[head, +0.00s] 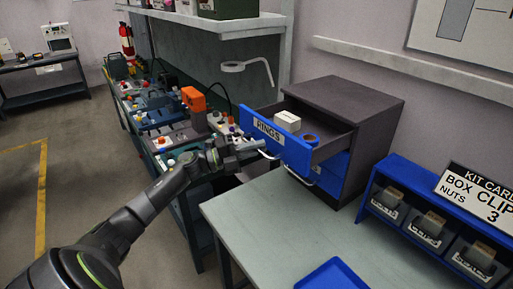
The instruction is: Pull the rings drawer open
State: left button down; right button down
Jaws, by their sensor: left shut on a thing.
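The rings drawer (275,137) has a blue front with a white label reading RINGS. It stands pulled out of the dark grey cabinet (356,100), and its inside shows. My right gripper is not in view.
A second blue drawer (331,175) sits below in the cabinet. The grey-green table (270,220) is mostly clear, with a blue tray (332,276) at its front edge. A blue rack with labelled bins (428,224) stands at the right. A cluttered workbench (165,125) is at the left.

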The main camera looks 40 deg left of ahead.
pick_arm(q)
jog(key=c, duration=1.5)
grip_release()
jog(key=shift+a, duration=0.1)
jog(key=shift+s+a+f, duration=0.15)
jog(key=shift+s+f, duration=0.05)
jog(key=shift+s, duration=0.05)
jog(key=b+v, duration=0.5)
jog(key=v, duration=1.1)
jog(key=shift+s+a, duration=0.25)
